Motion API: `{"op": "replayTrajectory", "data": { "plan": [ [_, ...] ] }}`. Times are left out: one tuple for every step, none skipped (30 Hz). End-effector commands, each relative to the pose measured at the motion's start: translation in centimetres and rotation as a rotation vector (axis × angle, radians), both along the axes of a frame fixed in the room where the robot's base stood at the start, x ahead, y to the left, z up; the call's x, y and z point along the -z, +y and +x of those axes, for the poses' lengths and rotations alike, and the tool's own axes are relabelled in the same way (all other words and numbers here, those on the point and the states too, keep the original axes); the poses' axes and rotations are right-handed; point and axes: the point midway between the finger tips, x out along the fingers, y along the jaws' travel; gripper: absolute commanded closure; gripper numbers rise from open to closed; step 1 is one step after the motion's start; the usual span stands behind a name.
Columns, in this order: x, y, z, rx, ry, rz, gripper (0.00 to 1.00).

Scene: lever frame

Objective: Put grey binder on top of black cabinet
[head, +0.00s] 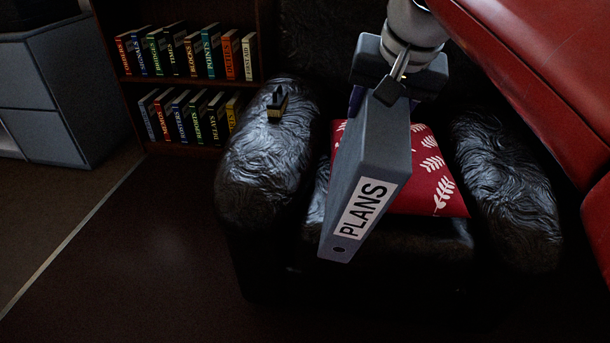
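The grey binder (367,177), with a white "PLANS" label on its spine, hangs tilted in front of and over a dark armchair. My gripper (391,88) is at its upper end, with a finger against the binder. The gripper looks shut on it; the far finger is hidden behind the binder. The binder appears held clear of the seat, though its back side is hidden. I cannot make out a clearly black cabinet; a grey-blue cabinet (52,95) stands at the far left, with a dark object on top at the picture's edge.
The armchair (270,165) has shaggy dark armrests and a red cushion with white leaves (436,175). A small black and yellow object (277,104) sits on its left armrest. A brown bookshelf (190,83) with two rows of books stands behind. The floor at front left is clear.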

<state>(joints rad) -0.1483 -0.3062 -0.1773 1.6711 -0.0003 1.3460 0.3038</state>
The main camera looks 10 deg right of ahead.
Motion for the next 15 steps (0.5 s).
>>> {"op": "replayTrajectory", "data": {
  "plan": [
    [-0.29,-0.07,-0.2,0.003,-0.003,0.001,1.0],
    [-0.34,-0.09,-0.28,0.005,-0.003,0.001,1.0],
    [-0.39,-0.11,-0.34,0.007,-0.003,0.002,1.0],
    [-0.41,-0.12,-0.38,0.007,-0.002,0.002,1.0],
    [-0.41,-0.13,-0.38,0.008,-0.001,0.002,1.0],
    [-0.41,-0.12,-0.39,0.008,-0.001,0.002,1.0],
    [-0.41,-0.13,-0.38,0.008,-0.001,0.002,1.0],
    [-0.4,-0.12,-0.37,0.007,-0.001,0.001,1.0],
    [-0.39,-0.12,-0.37,0.007,-0.001,0.001,1.0],
    [-0.39,-0.11,-0.36,0.007,-0.001,0.001,1.0],
    [-0.39,-0.11,-0.35,0.007,-0.002,0.002,1.0],
    [-0.39,-0.1,-0.32,0.007,-0.002,0.002,1.0],
    [-0.39,-0.09,-0.24,0.007,-0.001,0.001,1.0],
    [-0.39,-0.08,-0.12,0.007,-0.001,0.001,1.0],
    [-0.4,-0.05,0.14,0.006,0.0,0.001,1.0]
  ]
}}
